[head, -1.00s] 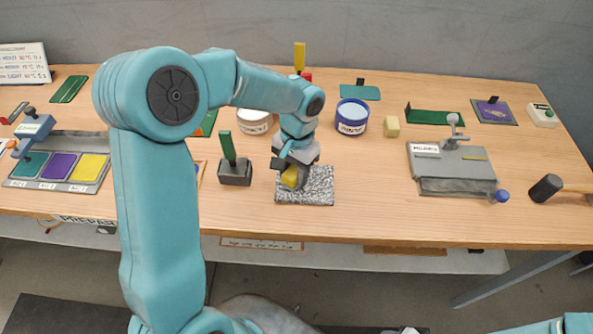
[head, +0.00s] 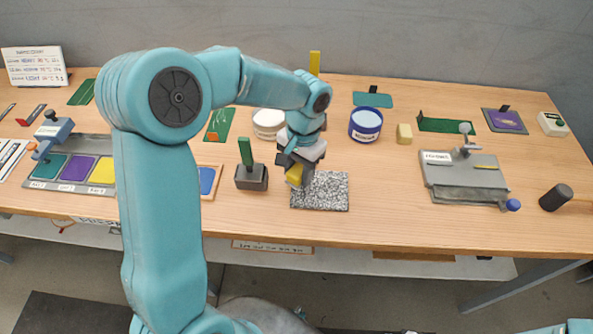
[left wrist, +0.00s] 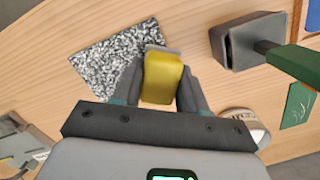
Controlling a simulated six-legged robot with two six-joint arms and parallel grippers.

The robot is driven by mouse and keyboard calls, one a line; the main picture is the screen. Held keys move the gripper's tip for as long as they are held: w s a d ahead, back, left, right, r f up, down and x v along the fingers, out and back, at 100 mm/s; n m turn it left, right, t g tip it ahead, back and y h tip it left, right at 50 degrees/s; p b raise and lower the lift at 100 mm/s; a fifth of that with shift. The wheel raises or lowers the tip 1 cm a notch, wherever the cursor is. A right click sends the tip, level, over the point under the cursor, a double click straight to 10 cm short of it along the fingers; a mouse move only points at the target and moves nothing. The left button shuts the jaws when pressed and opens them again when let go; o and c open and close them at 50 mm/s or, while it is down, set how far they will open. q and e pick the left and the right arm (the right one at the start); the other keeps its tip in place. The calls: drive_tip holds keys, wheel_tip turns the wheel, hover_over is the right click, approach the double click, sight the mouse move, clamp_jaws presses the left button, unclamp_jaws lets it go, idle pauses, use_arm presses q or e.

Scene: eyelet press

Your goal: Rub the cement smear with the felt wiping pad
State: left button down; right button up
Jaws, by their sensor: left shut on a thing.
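My left gripper (head: 296,166) is shut on a yellow block with a grey strip at its end, which I take to be the felt wiping pad (head: 294,176). In the left wrist view the pad (left wrist: 161,78) sits between the two dark fingers. It is at the left edge of a black-and-white speckled slab (head: 325,192), partly overlapping it in the head view. I cannot tell whether the pad touches the slab. The slab also shows in the left wrist view (left wrist: 105,58). I cannot make out a cement smear on it. My right gripper is out of view.
A dark block with a green handle (head: 252,178) stands close left of the slab. A white tub (head: 268,124) and a blue tub (head: 365,124) stand behind. A grey press plate (head: 465,180) is to the right. The table between slab and press is clear.

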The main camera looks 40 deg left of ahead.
use_arm(q)
wheel_tip(320, 180, up, 3)
drive_tip(key=shift+w+f+p, duration=0.15)
drive_tip(key=shift+p, duration=0.8)
drive_tip(key=shift+r+p, duration=0.75)
drive_tip(key=shift+r, duration=0.35)
